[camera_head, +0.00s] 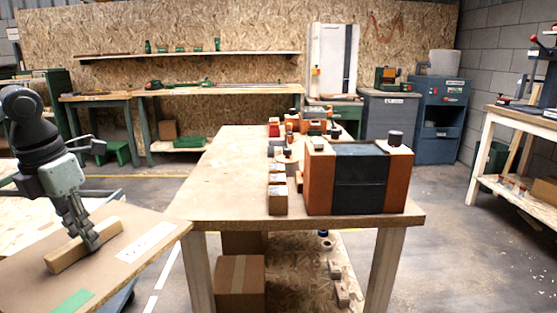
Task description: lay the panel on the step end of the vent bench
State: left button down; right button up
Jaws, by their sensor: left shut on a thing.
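The panel (108,276) is a flat brown board at the lower left, with a wooden bar handle (68,256), a white label (146,241) and a green patch (73,301). My left gripper (92,243) is shut on the bar handle from above. The panel's right corner reaches close to the near left corner of the central wooden bench (215,182); I cannot tell whether they touch. No readable mark shows whether this is the vent bench or which end is the step end. My right gripper is not in view.
An orange and black box (358,180) stands at the bench's near right, with small blocks (278,190) in a row beside it. The bench top's left part is clear. A cardboard box (240,280) sits below. Another workbench (500,118) stands at right.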

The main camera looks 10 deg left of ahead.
pick_arm(q)
jog(key=shift+s+d+f+m, duration=0.1)
jog(key=shift+s+f+m, duration=0.1)
jog(key=shift+f+m, duration=1)
